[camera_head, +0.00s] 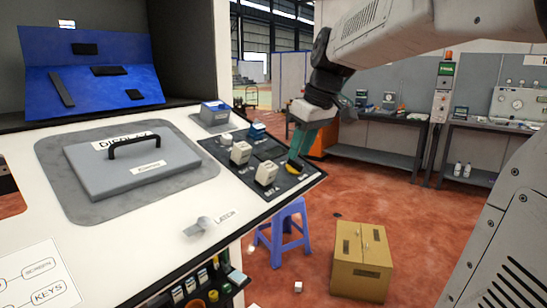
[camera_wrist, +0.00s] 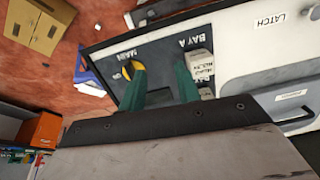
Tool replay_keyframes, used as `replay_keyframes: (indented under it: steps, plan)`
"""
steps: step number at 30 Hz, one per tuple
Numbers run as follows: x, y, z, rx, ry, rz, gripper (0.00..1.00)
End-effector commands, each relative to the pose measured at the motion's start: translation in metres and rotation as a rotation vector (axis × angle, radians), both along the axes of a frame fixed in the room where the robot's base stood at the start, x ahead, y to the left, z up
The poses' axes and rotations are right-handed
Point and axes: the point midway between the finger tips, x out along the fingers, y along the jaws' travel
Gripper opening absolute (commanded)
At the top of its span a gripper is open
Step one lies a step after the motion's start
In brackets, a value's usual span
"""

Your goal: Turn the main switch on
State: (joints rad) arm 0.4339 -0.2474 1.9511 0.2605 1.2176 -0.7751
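The main switch is a yellow knob (camera_wrist: 127,72) beside a MAIN label on a dark panel (camera_wrist: 160,52). In the head view the yellow knob (camera_head: 294,168) sits at the panel's right corner. My gripper (camera_wrist: 161,70) has two green fingers spread apart with nothing between them. In the wrist view the left finger overlaps the knob and hides part of it; I cannot tell if it touches. The right finger is near the white BAY A block (camera_wrist: 199,66). In the head view my gripper (camera_head: 298,150) is low over the panel's right edge by the knob.
White blocks (camera_head: 266,174) stand on the panel left of the knob. A grey lid with a black handle (camera_head: 134,146) and a latch (camera_head: 198,227) are on the white top. A purple stool (camera_head: 284,232) and a cardboard box (camera_head: 361,262) stand on the floor.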

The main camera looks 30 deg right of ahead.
Motion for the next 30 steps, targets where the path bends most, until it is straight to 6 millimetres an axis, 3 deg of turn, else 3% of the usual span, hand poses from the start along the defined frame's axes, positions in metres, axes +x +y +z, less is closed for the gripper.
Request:
replay_keyframes:
  steps: [1,3,7,21,30]
  plan:
    - [0.014,-0.019,0.006,-0.001,-0.020,0.010,0.33]
    - [0.026,-0.036,0.012,-0.008,-0.043,0.033,0.33]
    - [0.038,-0.050,0.015,-0.016,-0.066,0.058,0.33]
    - [0.062,-0.041,-0.045,-0.016,-0.068,0.064,0.33]
    - [0.066,-0.040,-0.054,-0.018,-0.069,0.063,0.33]
